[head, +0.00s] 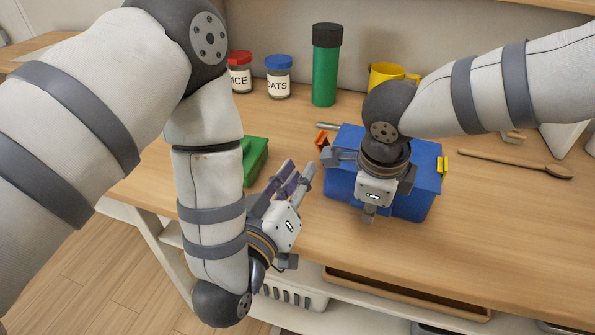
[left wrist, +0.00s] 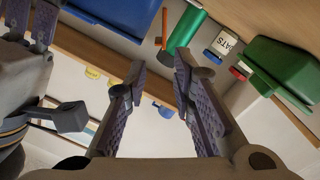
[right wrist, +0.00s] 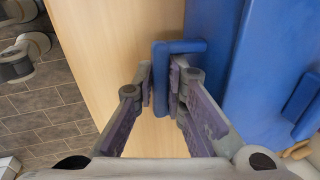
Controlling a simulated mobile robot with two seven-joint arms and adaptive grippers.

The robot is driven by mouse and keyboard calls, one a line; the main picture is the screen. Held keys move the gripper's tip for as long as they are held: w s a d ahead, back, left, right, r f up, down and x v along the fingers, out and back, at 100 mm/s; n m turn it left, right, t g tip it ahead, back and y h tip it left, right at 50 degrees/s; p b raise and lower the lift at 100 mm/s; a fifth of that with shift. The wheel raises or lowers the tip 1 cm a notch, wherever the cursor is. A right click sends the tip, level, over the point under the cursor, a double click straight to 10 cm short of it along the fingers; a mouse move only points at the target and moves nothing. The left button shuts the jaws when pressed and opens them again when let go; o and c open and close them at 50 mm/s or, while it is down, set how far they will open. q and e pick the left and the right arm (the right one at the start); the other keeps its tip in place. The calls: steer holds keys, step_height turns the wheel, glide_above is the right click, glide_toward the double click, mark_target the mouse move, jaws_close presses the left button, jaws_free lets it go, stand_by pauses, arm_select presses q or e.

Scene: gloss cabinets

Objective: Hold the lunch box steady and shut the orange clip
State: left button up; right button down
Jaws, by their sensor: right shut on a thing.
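The blue lunch box (head: 424,190) stands on the wooden counter, partly hidden by my right arm; it also fills the right of the right wrist view (right wrist: 215,70). My right gripper (right wrist: 162,85) is shut on the box's blue handle (right wrist: 185,47) at its front. The orange clip (head: 321,140) sticks out from the box's left side; it also shows in the left wrist view (left wrist: 164,28). A yellow clip (head: 443,165) sits on the right side. My left gripper (head: 299,176) is open and empty, left of the box and apart from the clip.
A green box (head: 255,155) lies left of my left gripper. Behind stand a red-lidded jar (head: 240,77), a blue-lidded jar (head: 279,80), a green bottle (head: 325,70) and a yellow mug (head: 383,73). A wooden spoon (head: 515,163) lies at right. The front right counter is clear.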

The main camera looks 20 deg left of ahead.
arm_select(q)
steer(key=a+f+n, duration=0.1)
steer(key=n, duration=0.1)
steer(key=s+a+f+n+h, duration=0.1)
steer(key=a+n, duration=0.1)
steer(key=n, duration=0.1)
steer(key=s+a+f+n, duration=0.1)
steer(key=n, duration=0.2)
steer(key=shift+s+a+f+h, duration=0.15)
steer(key=shift+a+h, duration=0.1)
steer(key=shift+h, duration=0.15)
jaws_close()
steer(key=s+a+n, duration=0.1)
steer(key=n, duration=0.1)
steer(key=s+a+n+h, duration=0.1)
steer(key=s+n, duration=0.1)
steer(key=s+a+n+h, duration=0.1)
steer(key=s+a+n, duration=0.1)
steer(key=shift+f+t, duration=0.3)
steer(key=shift+f, duration=0.1)
steer(key=shift+n, duration=0.6)
steer(key=x, duration=1.9)
steer(key=shift+w+r, duration=0.15)
steer(key=shift+r, duration=0.1)
